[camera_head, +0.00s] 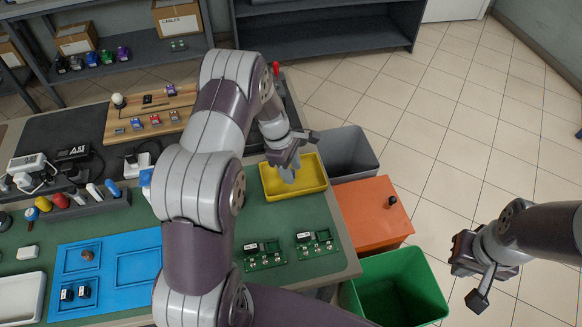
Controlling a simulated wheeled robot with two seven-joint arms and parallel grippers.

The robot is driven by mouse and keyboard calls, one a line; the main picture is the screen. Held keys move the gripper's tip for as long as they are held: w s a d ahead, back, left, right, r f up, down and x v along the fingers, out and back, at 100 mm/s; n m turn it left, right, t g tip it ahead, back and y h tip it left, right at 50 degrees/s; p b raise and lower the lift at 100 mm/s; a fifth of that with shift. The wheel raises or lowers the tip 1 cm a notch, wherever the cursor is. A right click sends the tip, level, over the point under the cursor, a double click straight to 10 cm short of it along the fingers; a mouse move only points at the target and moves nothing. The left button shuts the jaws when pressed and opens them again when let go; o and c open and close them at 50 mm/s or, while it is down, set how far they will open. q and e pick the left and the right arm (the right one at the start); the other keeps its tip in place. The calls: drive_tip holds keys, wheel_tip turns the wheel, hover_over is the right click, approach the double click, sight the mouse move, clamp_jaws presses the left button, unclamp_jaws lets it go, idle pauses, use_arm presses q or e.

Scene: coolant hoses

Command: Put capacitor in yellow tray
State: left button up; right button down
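The yellow tray (318,187) sits on the green table mat at its right end. My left gripper (289,172) is directly above the tray, pointing down into it. Its fingertips are small and partly hidden, so I cannot tell if it is open, shut or holding anything. I cannot pick out the capacitor for certain. Small black parts (75,292) and a brown round part (88,255) lie in the blue tray (130,240) at the left. My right gripper (473,277) is open and empty over the floor at the right, far from the table.
Two green circuit boards (315,243) lie in front of the yellow tray. A grey bin (345,152), an orange cabinet (372,212) and a green bin (400,285) stand along the table's right edge. A wooden board (150,115) with small parts is at the back left.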

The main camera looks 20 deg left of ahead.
use_arm(q)
drive_tip(key=v, duration=1.2)
drive_tip(key=s+d+r+m+y, duration=0.1)
drive_tip(key=s+d+m, duration=0.1)
drive_tip(key=s+m, duration=0.4)
drive_tip(key=s+d+r+m+t+y, duration=0.1)
drive_tip(key=s+d+m, duration=0.2)
drive_tip(key=s+m, duration=0.3)
drive_tip(key=s+d+r+m+y, duration=0.1)
drive_tip(key=s+d+m, duration=0.2)
drive_tip(key=s+m, duration=0.3)
drive_tip(key=shift+m+b, duration=0.3)
drive_tip(key=shift+m, duration=0.1)
